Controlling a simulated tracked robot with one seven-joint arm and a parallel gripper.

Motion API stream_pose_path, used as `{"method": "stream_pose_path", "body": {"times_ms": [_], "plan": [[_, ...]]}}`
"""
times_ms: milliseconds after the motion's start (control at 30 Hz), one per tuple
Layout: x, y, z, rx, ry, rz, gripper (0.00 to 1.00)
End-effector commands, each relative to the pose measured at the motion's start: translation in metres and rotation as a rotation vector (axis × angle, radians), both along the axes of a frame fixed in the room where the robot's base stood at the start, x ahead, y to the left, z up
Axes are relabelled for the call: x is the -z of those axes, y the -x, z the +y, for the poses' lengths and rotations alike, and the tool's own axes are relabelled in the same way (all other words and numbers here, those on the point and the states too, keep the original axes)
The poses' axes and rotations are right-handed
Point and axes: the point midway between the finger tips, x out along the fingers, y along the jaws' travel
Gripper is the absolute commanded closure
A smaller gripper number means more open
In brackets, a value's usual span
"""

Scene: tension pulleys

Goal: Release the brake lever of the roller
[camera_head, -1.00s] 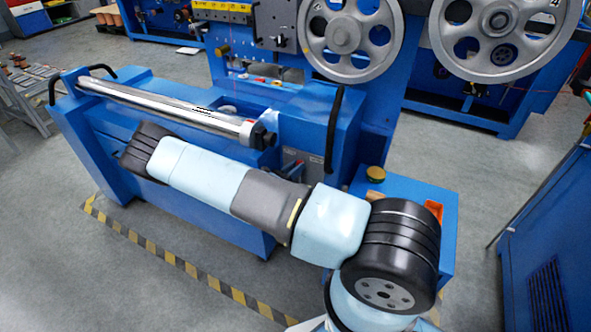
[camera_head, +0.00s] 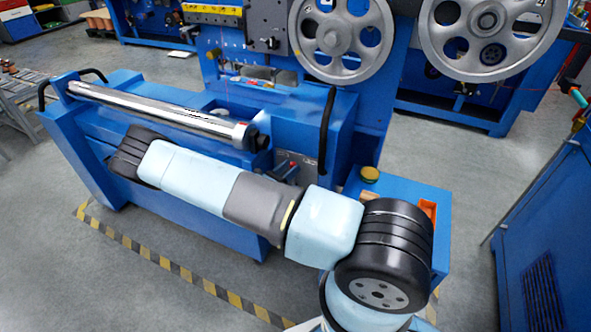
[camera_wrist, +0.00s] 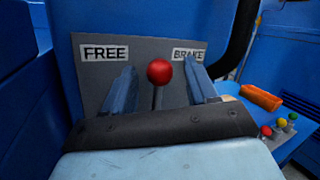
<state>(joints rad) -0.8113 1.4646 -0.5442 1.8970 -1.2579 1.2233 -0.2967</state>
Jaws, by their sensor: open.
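The brake lever (camera_wrist: 158,97) has a red ball knob (camera_wrist: 159,72) and stands about upright in the wrist view. Behind it is a grey plate (camera_wrist: 135,58) with a FREE label (camera_wrist: 105,53) on the left and a BRAKE label (camera_wrist: 189,54) on the right. The knob appears between the labels, slightly nearer BRAKE. My gripper (camera_wrist: 160,88) is open, with one blue finger on each side of the lever and visible gaps to both. The silver roller (camera_head: 160,112) lies across the blue machine in the head view.
An orange block (camera_wrist: 261,98) and several coloured buttons (camera_wrist: 279,129) sit right of the plate. A black curved handle (camera_head: 327,130) rises beside the lever area. Large grey pulleys (camera_head: 342,38) stand behind. Floor is clear in front of the yellow-black tape (camera_head: 180,265).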

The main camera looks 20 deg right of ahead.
Motion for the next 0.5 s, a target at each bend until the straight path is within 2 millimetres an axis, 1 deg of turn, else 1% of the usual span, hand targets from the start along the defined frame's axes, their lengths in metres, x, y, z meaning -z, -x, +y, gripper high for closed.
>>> {"method": "stream_pose_path", "body": {"times_ms": [133, 200, 500], "plan": [[-0.017, -0.001, 0.001, 0.0, -0.001, -0.002, 0.42], [-0.029, 0.0, 0.001, 0.001, -0.001, -0.002, 0.42], [-0.075, 0.04, 0.003, 0.0, -0.001, 0.0, 0.42]]}}
